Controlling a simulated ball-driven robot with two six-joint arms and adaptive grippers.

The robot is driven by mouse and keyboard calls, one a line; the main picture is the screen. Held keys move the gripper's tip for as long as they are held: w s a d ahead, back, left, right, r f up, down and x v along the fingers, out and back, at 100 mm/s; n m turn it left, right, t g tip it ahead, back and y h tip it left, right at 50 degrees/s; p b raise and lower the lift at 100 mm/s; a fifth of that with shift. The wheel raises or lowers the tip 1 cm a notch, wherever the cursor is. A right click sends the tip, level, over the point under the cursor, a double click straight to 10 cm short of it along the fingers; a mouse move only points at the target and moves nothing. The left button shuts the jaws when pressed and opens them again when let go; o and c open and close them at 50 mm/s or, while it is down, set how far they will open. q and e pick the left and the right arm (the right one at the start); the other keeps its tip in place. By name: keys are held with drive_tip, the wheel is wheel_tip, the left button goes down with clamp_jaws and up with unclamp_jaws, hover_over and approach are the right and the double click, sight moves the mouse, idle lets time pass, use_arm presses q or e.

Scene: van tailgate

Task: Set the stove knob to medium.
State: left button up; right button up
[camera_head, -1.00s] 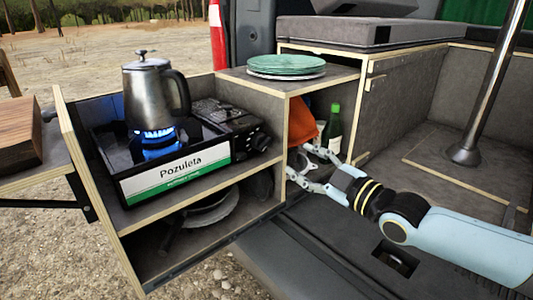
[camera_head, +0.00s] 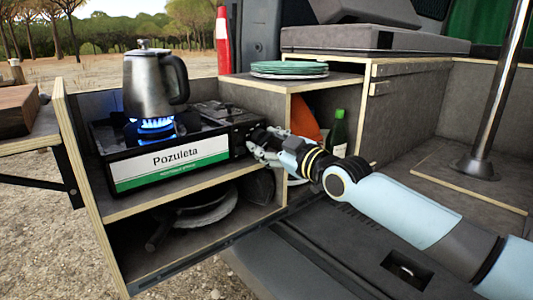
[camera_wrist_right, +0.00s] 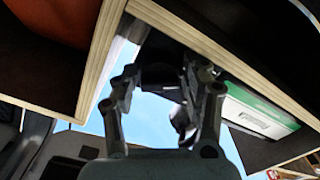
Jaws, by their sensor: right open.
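The portable stove with a white and green "Pozuleta" label (camera_head: 165,160) sits on the upper shelf of the pull-out unit. Blue flame (camera_head: 152,125) burns under the kettle. My right gripper (camera_head: 254,147) is at the stove's right end, where the knob is, with its fingers pointing left. The fingers largely cover the knob, and I cannot tell its setting. In the right wrist view the open fingers (camera_wrist_right: 162,82) stand on both sides of a dark part of the stove (camera_wrist_right: 160,70); contact is unclear. My left gripper is not in view.
A steel kettle (camera_head: 148,85) stands on the burner. Green plates (camera_head: 288,69) rest on the cabinet top. A green bottle (camera_head: 339,130) and an orange item (camera_head: 306,118) are in the compartment behind my right arm. A pan (camera_head: 205,210) lies on the lower shelf.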

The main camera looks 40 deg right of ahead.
drive_tip(key=shift+w, duration=0.15)
drive_tip(key=shift+c, duration=0.6)
drive_tip(key=c, duration=0.7)
drive_tip(key=shift+m, duration=1.2)
drive_tip(key=m+p, duration=0.1)
drive_tip(key=m, duration=0.1)
drive_tip(key=shift+a+m, duration=0.1)
drive_tip(key=shift+m, duration=0.2)
drive_tip(key=m, duration=0.3)
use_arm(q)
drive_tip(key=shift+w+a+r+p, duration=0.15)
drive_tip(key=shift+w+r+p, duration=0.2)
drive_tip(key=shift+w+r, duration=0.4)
use_arm(e)
drive_tip(key=shift+a+m, duration=0.1)
drive_tip(key=shift+m, duration=1.6)
